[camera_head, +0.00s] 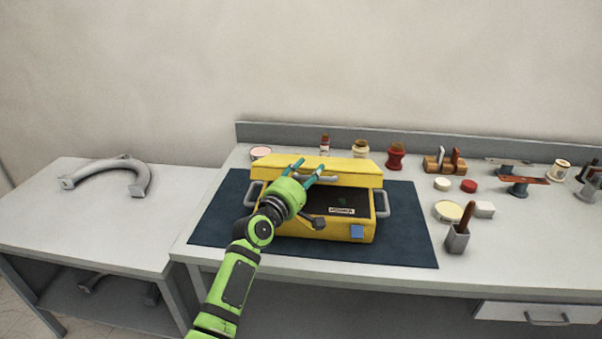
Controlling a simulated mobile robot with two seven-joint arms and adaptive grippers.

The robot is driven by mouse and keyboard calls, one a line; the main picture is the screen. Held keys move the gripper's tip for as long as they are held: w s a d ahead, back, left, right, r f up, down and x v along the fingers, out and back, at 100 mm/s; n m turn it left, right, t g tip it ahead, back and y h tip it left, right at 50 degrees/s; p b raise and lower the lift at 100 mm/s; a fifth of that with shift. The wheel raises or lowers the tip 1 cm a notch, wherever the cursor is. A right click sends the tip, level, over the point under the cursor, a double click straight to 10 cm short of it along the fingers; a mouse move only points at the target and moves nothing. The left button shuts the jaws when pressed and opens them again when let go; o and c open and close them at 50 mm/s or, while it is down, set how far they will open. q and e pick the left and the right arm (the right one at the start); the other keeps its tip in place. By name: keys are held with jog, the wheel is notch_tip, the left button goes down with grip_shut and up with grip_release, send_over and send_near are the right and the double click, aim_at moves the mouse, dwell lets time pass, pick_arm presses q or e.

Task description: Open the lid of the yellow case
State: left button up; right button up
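The yellow case (285,222) sits on a dark blue mat, with grey handles on its sides. Its lid (345,172) is tilted up at the back, and the dark inside shows below the lid's front edge. A grey handle (328,179) is on the lid's front. My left gripper (311,166) has two teal fingers, spread apart, at the lid's front edge beside this handle. Whether the fingers touch the lid is unclear. The green wrist hides the left part of the case's opening. My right gripper is not in view.
The dark blue mat (410,235) lies on the workbench (500,250). Jars, including a red one (396,156), stand behind the case. A grey holder (457,239), small tins and stands are on the right. A curved grey part (140,179) lies on the left table (90,235).

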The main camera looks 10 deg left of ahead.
pick_arm(q)
jog(key=shift+d, duration=0.2)
jog(key=shift+a+r, duration=0.1)
jog(key=s+a+r+p, duration=0.1)
jog(key=s+a+p, duration=0.2)
jog(key=s+p, duration=0.3)
jog(key=shift+s+r, duration=0.3)
jog(key=shift+s, duration=0.4)
dwell(0.6)
